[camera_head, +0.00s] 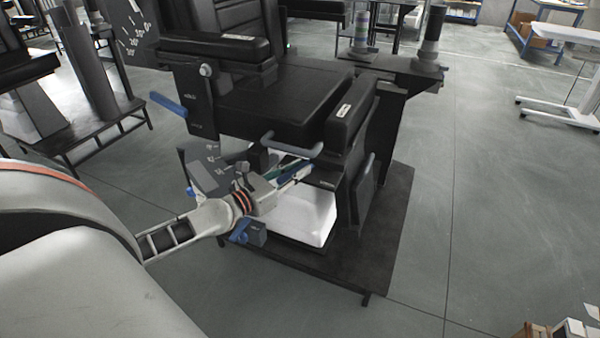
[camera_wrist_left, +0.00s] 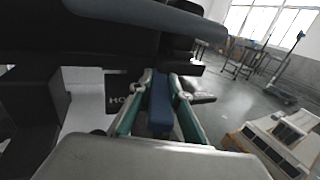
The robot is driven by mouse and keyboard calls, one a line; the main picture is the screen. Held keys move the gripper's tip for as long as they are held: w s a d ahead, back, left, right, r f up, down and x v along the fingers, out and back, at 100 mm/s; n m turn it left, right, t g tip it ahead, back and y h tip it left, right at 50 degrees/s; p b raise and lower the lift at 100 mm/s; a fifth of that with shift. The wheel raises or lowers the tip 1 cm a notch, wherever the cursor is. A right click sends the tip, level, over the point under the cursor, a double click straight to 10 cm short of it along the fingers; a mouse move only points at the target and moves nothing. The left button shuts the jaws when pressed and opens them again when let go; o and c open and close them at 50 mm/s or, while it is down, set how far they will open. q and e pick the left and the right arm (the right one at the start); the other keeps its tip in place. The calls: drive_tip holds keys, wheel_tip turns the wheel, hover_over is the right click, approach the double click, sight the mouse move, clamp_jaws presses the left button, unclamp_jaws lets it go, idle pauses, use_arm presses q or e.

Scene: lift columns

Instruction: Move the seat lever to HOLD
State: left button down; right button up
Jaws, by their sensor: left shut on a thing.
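The black seat (camera_head: 285,95) stands on a dark base in the head view. My left gripper (camera_head: 300,170) reaches in under its front edge, below a grey-blue bar (camera_head: 290,148). In the left wrist view the green-lined fingers of my left gripper (camera_wrist_left: 160,82) are shut on a blue lever (camera_wrist_left: 160,105), which lies between them. A dark plate with pale letters, of which "HO" can be read (camera_wrist_left: 118,101), shows just left of the fingers. My right gripper is not in view.
A second blue lever (camera_head: 168,103) sticks out at the seat's left side. A white box-like part (camera_head: 305,218) is below the gripper. A dark platform edge (camera_head: 385,250) borders the seat.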

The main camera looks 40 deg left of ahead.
sight(278, 181)
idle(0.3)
use_arm(q)
drive_tip(key=c, duration=2.2)
unclamp_jaws()
drive_tip(key=shift+o, duration=0.2)
drive_tip(key=shift+s, duration=0.1)
drive_tip(key=s, duration=0.4)
drive_tip(key=s+a, duration=0.1)
drive_tip(key=s, duration=0.2)
drive_tip(key=s+a, duration=0.1)
drive_tip(key=s, duration=0.3)
drive_tip(key=shift+s, duration=0.3)
